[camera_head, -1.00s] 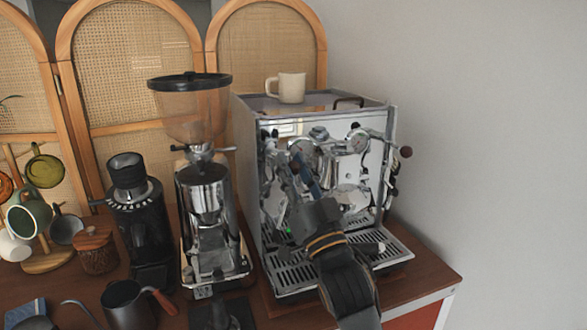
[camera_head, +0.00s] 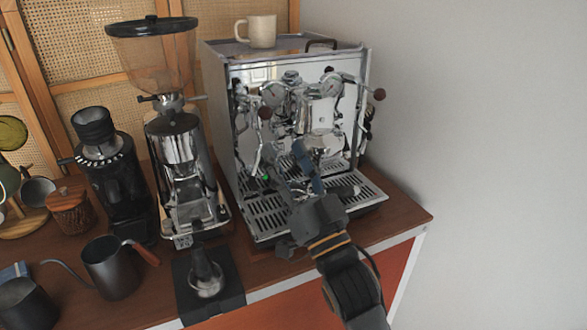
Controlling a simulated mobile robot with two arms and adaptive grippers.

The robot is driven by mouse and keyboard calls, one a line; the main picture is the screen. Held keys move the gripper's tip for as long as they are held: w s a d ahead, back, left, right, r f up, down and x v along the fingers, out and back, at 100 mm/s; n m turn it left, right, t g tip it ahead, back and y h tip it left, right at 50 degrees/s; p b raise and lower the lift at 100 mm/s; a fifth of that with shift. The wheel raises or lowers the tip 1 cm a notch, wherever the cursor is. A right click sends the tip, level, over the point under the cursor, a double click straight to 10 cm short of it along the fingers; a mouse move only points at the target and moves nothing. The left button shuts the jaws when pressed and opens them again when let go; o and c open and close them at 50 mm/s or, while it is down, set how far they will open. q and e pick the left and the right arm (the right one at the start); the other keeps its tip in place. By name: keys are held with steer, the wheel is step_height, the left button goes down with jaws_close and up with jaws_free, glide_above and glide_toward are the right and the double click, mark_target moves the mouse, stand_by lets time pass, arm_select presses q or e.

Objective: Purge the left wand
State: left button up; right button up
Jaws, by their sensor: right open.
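The espresso machine (camera_head: 218,130) stands on the wooden counter, with its chrome front facing me. Its left wand (camera_head: 256,150) hangs at the left of the front, below a dark round left knob (camera_head: 265,113). My right gripper (camera_head: 289,172) is in front of the machine, over the drip tray (camera_head: 264,222), with its fingers pointing up and toward the machine. It is open, with nothing visible between the fingers. It sits below and to the right of the left knob, apart from it. The gripper hides part of the lower front and tray. My left gripper is out of view.
A cream mug (camera_head: 260,31) stands on the machine. A grinder (camera_head: 182,150) stands close on its left, with a smaller black grinder (camera_head: 115,180) beyond. A tamper (camera_head: 206,275) on a black mat and a kettle (camera_head: 108,268) are in front. A wall is at right.

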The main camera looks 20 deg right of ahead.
steer(key=shift+v, duration=1.25)
